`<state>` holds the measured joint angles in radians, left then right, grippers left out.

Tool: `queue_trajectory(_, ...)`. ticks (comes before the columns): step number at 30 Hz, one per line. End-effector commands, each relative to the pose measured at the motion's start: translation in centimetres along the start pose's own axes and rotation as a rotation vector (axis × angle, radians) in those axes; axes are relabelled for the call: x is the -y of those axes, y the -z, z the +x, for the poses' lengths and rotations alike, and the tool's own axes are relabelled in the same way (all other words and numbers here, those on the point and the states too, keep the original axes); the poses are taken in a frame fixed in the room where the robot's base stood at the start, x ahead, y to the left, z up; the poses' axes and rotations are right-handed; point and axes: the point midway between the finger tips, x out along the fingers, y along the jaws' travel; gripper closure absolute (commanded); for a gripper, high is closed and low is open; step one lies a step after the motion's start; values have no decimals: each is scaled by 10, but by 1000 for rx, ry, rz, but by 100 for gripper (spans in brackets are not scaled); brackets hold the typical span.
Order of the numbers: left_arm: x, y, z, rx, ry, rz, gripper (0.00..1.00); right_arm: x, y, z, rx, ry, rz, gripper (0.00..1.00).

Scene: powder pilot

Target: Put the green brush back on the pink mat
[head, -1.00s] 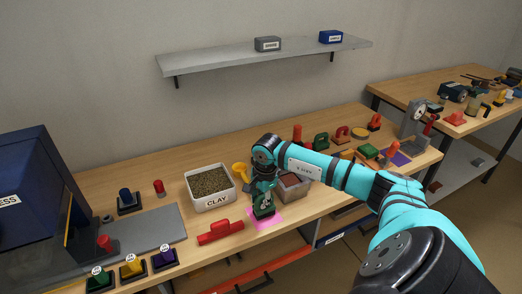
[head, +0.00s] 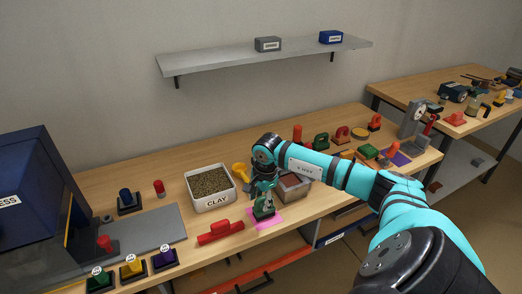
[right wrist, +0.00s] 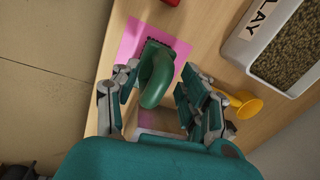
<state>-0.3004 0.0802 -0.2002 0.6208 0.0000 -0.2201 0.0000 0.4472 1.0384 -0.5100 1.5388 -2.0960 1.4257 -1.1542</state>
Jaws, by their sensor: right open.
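The green brush (head: 264,210) stands on the pink mat (head: 268,224) near the front edge of the bench. In the right wrist view, its arched green handle (right wrist: 156,76) is between the spread fingers and its dark bristle edge lies over the pink mat (right wrist: 133,39). My right gripper (head: 262,189) is open, right above the brush, with a finger on each side and gaps to the handle; it also shows in the right wrist view (right wrist: 163,98). My left gripper is not in view.
A white clay bin (head: 212,203) and a yellow scoop (head: 241,172) stand to the left. A red-brown powder bin (head: 294,187) is close on the right, partly behind my arm. A red brush-like tool (head: 220,232) lies left of the mat.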

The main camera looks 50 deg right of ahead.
Motion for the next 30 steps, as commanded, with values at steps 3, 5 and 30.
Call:
queue_trajectory(3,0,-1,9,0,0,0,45,1,2,-20,-4,6,-2,56)
queue_trajectory(5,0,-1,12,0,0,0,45,1,2,-34,-4,8,-1,56)
queue_trajectory(30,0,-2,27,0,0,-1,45,0,0,-113,0,2,0,56)
